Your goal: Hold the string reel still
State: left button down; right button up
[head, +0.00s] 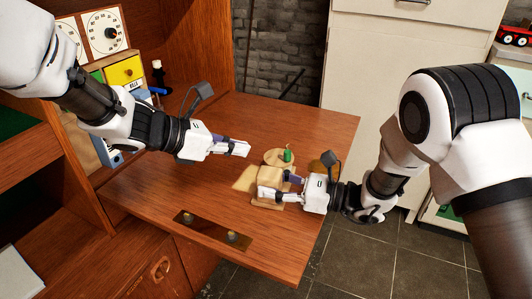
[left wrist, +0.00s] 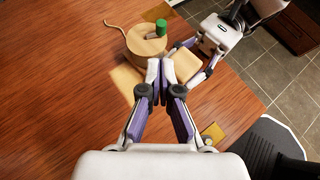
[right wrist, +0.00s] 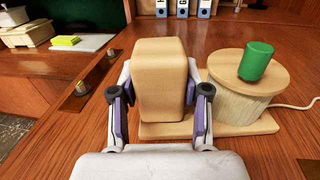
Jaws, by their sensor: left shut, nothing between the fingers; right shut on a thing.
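The string reel is a round, pale wooden drum (head: 279,157) wound with string, with a green peg (right wrist: 257,61) on its top. It stands on a flat base board (right wrist: 218,129) beside an upright wooden block (right wrist: 161,80). My right gripper (head: 271,186) is shut on this block, one finger on each side. A string end trails from the drum onto the desk in the left wrist view (left wrist: 118,25). My left gripper (head: 247,150) is shut and empty, in the air left of the reel. Its closed fingertips (left wrist: 160,68) overlap the drum's near edge in the left wrist view; contact is unclear.
The reel stands on a brown fold-down wooden desk (head: 300,120). A brass plate with two knobs (head: 211,229) lies near its front edge. The desk's back is mostly clear.

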aim_at(284, 157)
pick_arm(q)
jog(key=x, duration=1)
jog(key=shift+d, duration=0.25)
jog(key=shift+a, duration=0.15)
jog(key=shift+w+a, duration=0.2)
jog(key=shift+a, duration=0.55)
jog(key=s+d+v, duration=0.1)
jog(key=v, duration=0.8)
jog(key=shift+s+a+r, duration=0.2)
jog(key=shift+s+a, duration=0.15)
pick_arm(e)
jog(key=o, duration=0.9)
